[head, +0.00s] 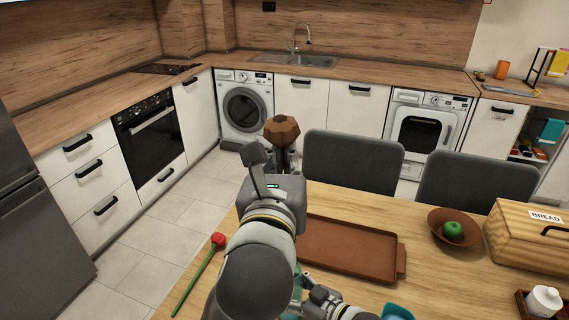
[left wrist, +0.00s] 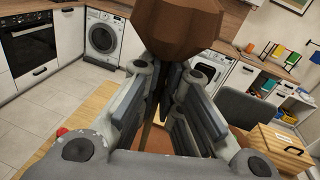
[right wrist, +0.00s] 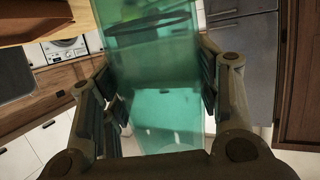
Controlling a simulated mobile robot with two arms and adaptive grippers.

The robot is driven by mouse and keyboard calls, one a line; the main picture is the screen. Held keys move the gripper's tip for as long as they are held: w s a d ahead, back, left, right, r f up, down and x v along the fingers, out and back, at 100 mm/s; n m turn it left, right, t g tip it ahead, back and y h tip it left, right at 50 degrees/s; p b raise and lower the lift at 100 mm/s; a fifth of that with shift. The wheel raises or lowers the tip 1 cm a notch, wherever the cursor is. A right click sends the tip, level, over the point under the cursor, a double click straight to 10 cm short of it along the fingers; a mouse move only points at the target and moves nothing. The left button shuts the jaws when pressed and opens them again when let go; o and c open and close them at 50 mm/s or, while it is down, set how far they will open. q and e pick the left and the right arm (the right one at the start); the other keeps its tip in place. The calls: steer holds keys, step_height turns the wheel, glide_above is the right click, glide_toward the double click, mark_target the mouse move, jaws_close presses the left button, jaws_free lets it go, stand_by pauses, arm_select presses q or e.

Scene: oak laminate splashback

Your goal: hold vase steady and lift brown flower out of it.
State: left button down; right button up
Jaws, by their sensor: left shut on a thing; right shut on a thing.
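The brown flower (head: 282,130) is a faceted brown head, held high above the table in the head view. My left gripper (left wrist: 165,88) is shut on its stem just below the head (left wrist: 176,30). The stem's lower end is hidden. The vase (right wrist: 155,115) is translucent green and fills the middle of the right wrist view. My right gripper (right wrist: 160,88) is shut on it, a finger on each side. I make out no stem inside the vase there. In the head view my left arm covers most of the vase (head: 297,285).
A red flower (head: 218,240) with a green stem lies at the table's left edge. A brown tray (head: 350,248) lies right of my left arm. A bowl (head: 466,217) with a green apple, a bread box (head: 530,240) and a blue item (head: 397,312) are farther right. Chairs (head: 352,165) stand behind.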

arm_select(q)
steer(key=shift+r, duration=0.15)
arm_select(e)
steer(key=o, duration=1.2)
steer(key=shift+o, duration=0.2)
